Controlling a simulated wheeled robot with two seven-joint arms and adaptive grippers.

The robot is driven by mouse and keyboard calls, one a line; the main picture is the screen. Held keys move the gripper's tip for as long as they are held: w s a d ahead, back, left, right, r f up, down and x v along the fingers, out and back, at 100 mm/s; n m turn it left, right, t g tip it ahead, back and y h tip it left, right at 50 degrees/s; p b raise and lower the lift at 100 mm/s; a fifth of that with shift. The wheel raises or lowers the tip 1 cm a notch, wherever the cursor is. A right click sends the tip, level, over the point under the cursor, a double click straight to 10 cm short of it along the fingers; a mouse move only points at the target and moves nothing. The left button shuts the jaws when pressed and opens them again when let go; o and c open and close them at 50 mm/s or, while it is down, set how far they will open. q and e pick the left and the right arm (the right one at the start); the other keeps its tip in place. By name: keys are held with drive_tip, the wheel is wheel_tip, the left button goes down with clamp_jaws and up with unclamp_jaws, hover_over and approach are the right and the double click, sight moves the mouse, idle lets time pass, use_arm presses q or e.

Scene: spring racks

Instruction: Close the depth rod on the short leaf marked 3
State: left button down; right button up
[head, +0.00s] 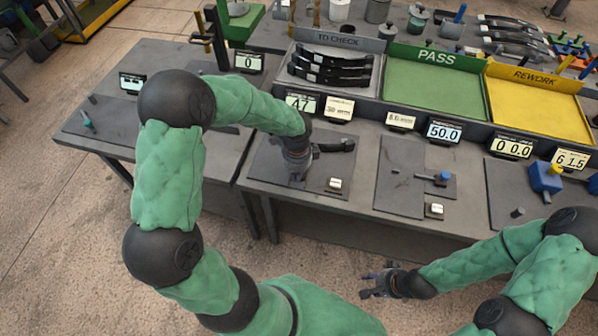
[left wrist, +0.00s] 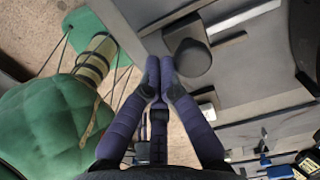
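My left gripper (head: 297,178) is low over the dark plate under the "47" display. In the left wrist view its two fingertips (left wrist: 160,76) are together, with nothing visible between them. A dark round post (left wrist: 192,58) stands just beside them. A black leaf-like piece (head: 335,146) lies right of the gripper in the head view; my wrist partly covers that station. I cannot read a 3 on any leaf. I cannot pick out the depth rod for sure; a blue-knobbed rod (head: 438,177) lies on the plate under "50.0". My right gripper (head: 374,284) is open and empty, in front of the bench.
Several black leaves (head: 330,68) lie in the TO CHECK tray. The green PASS tray (head: 435,88) and yellow REWORK tray (head: 540,108) are empty. A blue block (head: 545,178) stands at the right. Small white tags (head: 335,184) sit on the bench near the front edge.

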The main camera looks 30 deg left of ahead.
use_arm(q)
drive_tip(key=shift+w+a, duration=0.2)
drive_tip(key=shift+w, duration=0.6)
drive_tip(key=shift+w+r, duration=0.15)
drive_tip(key=shift+w, duration=0.05)
idle(0.5)
idle(0.5)
drive_tip(key=shift+s+r+p, duration=0.15)
drive_tip(key=shift+r+p, duration=1.45)
drive_tip(key=shift+r, duration=0.1)
drive_tip(key=shift+s+r+p, duration=0.1)
drive_tip(key=shift+r+p, duration=1.45)
drive_tip(key=shift+r, duration=0.15)
drive_tip(key=shift+f, duration=0.1)
